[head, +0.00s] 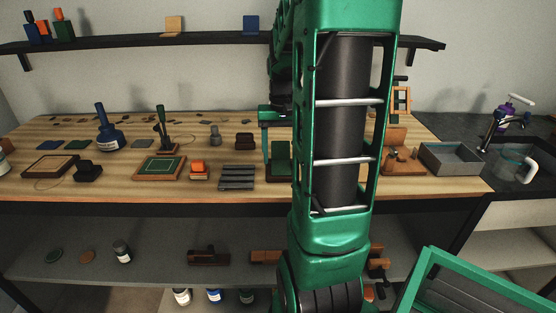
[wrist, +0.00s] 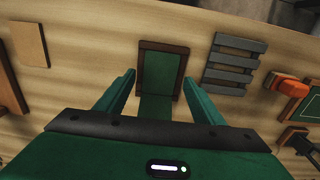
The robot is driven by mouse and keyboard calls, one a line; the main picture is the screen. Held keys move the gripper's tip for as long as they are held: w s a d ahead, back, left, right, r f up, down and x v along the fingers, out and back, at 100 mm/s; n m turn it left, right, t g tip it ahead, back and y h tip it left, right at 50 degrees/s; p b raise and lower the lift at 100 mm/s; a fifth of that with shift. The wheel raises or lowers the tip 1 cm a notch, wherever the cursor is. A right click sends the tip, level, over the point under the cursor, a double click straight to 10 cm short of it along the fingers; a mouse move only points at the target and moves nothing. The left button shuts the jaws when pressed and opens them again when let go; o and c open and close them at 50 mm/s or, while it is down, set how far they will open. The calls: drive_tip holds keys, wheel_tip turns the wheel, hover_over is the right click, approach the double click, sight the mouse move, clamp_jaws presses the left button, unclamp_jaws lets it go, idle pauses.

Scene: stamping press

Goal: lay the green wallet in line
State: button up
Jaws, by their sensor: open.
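A dark green flat piece, which looks like the green wallet (wrist: 162,72), shows inside a brown frame (wrist: 143,70) in the wrist view. A second green surface (wrist: 155,107) continues from the frame's near side toward my gripper; I cannot tell whether it is the same piece. In the head view the green piece (head: 280,151) is beside my arm, partly hidden by it. My gripper (wrist: 163,98) is open, with one finger on each side of the green surface. The fingers look apart from it.
A grey slatted rack (head: 237,177) stands beside the frame. An orange-topped block (head: 199,168), a green pad in a wooden frame (head: 160,167) and a stamp (head: 88,171) lie farther left. A grey tray (head: 450,159) is right. A tan board (wrist: 29,43) lies left in the wrist view.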

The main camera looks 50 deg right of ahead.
drive_tip(key=shift+r, duration=2.3)
